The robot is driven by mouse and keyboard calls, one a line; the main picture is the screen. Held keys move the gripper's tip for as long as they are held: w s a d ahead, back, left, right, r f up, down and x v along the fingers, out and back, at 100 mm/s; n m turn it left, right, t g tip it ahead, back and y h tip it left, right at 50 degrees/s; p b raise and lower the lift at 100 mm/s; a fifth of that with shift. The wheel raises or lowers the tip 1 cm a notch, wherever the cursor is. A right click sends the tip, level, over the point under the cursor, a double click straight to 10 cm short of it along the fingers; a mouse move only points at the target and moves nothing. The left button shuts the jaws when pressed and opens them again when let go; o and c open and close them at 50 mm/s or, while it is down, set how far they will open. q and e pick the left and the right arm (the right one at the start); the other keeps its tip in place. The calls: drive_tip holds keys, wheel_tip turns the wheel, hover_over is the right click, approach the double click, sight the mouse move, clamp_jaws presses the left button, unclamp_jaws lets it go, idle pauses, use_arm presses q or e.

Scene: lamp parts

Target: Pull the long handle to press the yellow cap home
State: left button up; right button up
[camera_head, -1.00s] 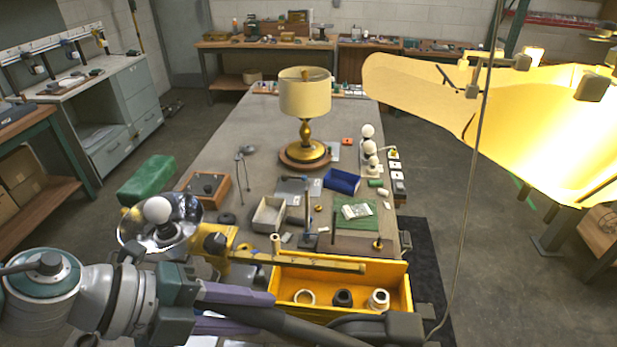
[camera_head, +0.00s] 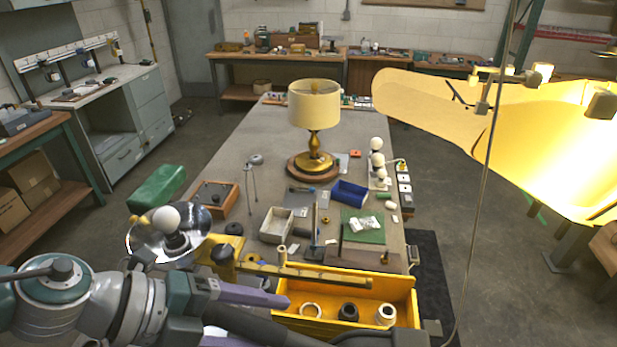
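A yellow lever tool (camera_head: 224,254) with a dark round knob stands at the near left of the table. Its long yellow bar (camera_head: 345,280) runs right along the back edge of the yellow bin. I cannot make out for sure which part is the yellow cap. My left gripper (camera_head: 238,312), with purple fingers, is low in front of the tool. Its fingers lie above and below a thick dark bar (camera_head: 270,326) that slants right across the bin's front. Whether they press on it is unclear. My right gripper is not in view.
The yellow bin (camera_head: 408,300) holds several ring-like parts. A bulb in a shiny reflector (camera_head: 137,243) stands left of the tool. A lit lamp (camera_head: 314,105), a white box (camera_head: 268,232), a blue tray (camera_head: 361,200) and a green mat (camera_head: 375,236) are behind. The table's far end is mostly clear.

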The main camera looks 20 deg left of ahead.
use_arm(q)
drive_tip(key=b+v, duration=0.2)
drive_tip(key=v, duration=0.7)
drive_tip(key=shift+s+a+r, duration=0.2)
drive_tip(key=shift+a+r, duration=0.05)
